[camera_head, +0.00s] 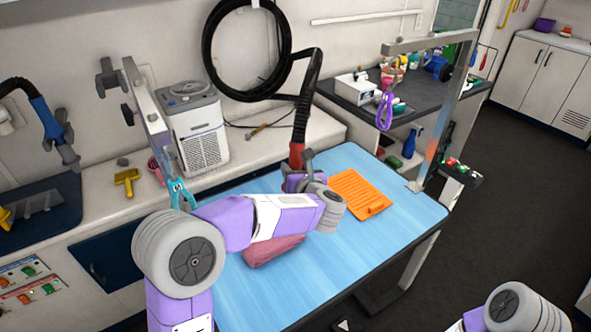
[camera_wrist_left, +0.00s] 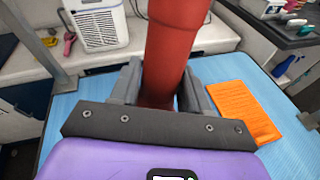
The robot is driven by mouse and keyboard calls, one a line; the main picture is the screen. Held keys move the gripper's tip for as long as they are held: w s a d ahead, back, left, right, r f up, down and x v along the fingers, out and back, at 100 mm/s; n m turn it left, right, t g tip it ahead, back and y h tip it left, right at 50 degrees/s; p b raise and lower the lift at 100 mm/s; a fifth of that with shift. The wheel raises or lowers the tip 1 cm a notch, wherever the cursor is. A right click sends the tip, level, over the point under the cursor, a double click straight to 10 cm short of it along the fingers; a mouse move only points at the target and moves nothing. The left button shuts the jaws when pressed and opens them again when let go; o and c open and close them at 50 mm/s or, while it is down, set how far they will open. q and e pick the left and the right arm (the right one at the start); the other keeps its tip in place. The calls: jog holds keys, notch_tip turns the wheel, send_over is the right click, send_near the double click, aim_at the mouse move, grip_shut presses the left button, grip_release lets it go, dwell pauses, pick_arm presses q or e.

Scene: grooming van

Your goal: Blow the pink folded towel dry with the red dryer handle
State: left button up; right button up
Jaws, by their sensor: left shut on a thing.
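The red dryer handle (camera_head: 303,110) stands roughly upright above the blue table, joined to a black hose. My left gripper (camera_head: 298,178) is shut around its lower part. In the left wrist view the red handle (camera_wrist_left: 172,50) sits between the two grey fingers of the left gripper (camera_wrist_left: 160,90). The pink folded towel (camera_head: 272,250) lies on the blue table (camera_head: 240,295), partly hidden behind my left arm. The handle's lower end is hidden by the gripper. Part of my right arm shows at the bottom right; its gripper is out of view.
An orange ribbed mat (camera_head: 358,194) lies on the table to the right of the handle. A metal grooming post (camera_head: 440,115) stands at the table's right corner. A white dryer unit (camera_head: 195,128) stands on the back counter. The front right of the table is clear.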

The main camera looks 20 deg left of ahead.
dwell(0.4)
pick_arm(q)
jog(key=shift+w+a+b, duration=0.15)
jog(key=shift+w+a, duration=0.55)
jog(key=shift+a, duration=0.15)
jog(key=shift+w+a+b, duration=0.15)
jog(key=shift+w+a, duration=0.5)
jog(key=shift+a, duration=0.2)
jog(key=shift+r, duration=0.1)
notch_tip(320, 180, up, 5)
jog(key=p, duration=0.3)
dwell(0.5)
dwell(0.8)
